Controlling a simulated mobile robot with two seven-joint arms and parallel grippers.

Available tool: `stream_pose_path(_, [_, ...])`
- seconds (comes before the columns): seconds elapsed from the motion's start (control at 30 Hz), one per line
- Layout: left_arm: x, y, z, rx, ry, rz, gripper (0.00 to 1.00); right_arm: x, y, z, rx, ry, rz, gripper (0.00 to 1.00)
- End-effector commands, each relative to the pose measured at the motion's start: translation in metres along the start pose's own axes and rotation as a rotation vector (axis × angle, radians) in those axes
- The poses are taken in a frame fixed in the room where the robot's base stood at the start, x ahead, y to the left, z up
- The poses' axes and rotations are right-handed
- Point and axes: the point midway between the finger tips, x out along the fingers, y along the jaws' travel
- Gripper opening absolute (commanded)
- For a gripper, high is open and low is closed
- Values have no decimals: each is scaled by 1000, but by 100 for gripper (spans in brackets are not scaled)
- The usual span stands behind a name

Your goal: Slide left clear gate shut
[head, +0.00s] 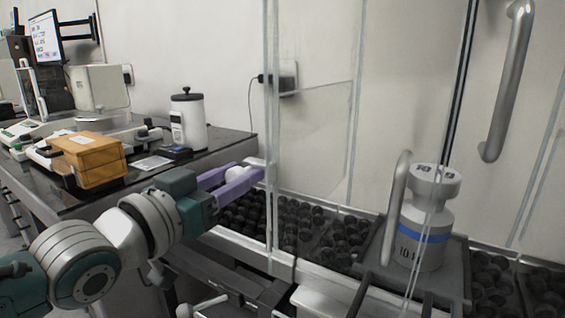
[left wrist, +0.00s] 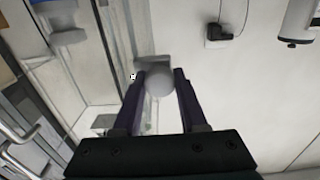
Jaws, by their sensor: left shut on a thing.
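My left gripper (head: 246,175), with purple fingers, is shut on a pale round knob (head: 237,174) at the left side of the clear enclosure. In the left wrist view the knob (left wrist: 159,82) sits between the two fingers, with a grey block behind it. The left clear gate is hard to make out; a clear pane (head: 318,145) with pale edges stands just right of the gripper. I cannot tell how far the gate is open. My right gripper is not in view.
Inside the enclosure, a large weight (head: 421,235) with a blue band stands on a dark platform among several black round pieces. Metal handles (head: 508,82) are at the right. A dark table (head: 218,138) at left carries an orange box (head: 88,158) and a white canister (head: 187,118).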

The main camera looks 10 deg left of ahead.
Motion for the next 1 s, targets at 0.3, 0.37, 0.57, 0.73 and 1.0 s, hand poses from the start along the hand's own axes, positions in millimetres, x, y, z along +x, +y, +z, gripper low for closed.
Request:
stream_pose_path(0.3, [0, 0, 60, -1, -6, -1, 0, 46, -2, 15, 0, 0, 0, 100])
stream_pose_path(0.37, [0, 0, 63, 0, -5, -1, 0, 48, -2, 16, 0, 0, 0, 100])
stream_pose_path(0.57, [-1, 0, 67, 0, -9, -1, 0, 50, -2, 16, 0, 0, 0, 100])
stream_pose_path(0.73, [-1, 0, 68, 0, -14, -2, 0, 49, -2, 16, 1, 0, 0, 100])
stream_pose_path(1.0, [-1, 0, 67, 0, -11, -2, 52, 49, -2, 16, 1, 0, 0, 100])
